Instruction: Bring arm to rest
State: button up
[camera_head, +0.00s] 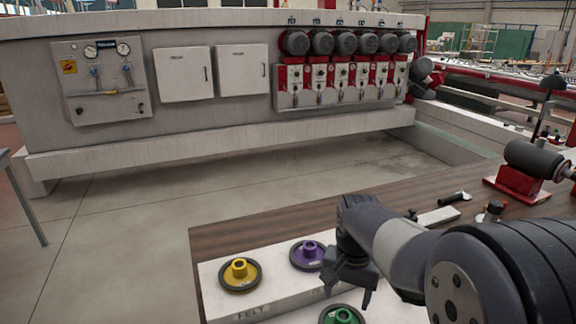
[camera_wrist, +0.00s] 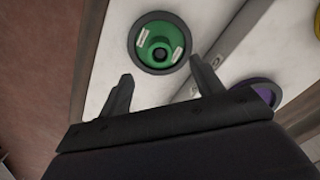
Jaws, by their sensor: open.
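My gripper (camera_head: 357,285) hangs low over the white board on the bench, with its jaws apart. In the wrist view my gripper (camera_wrist: 160,85) has two dark fingers with nothing between them. A green wheel (camera_head: 342,315) is partly cut off at the bottom edge of the head view; the wrist view shows it whole (camera_wrist: 148,38), just beyond the fingers and apart from them. A purple wheel (camera_head: 307,254) lies left of my gripper, and the wrist view shows part of it (camera_wrist: 265,93) behind the right finger. A yellow wheel (camera_head: 240,273) lies farther left.
The wheels lie on a white board (camera_head: 285,264) on a brown bench (camera_head: 235,236). A black-handled tool (camera_head: 455,198) and a red-based motor (camera_head: 520,180) are on the bench at right. The grey edging machine (camera_head: 200,125) stands behind, with open floor between.

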aim_at(343, 316)
notch_tip(343, 316, down, 7)
jog(key=shift+r, duration=0.1)
jog(key=shift+r+p, duration=0.5)
jog(key=shift+p, duration=0.05)
jog(key=shift+f, duration=0.15)
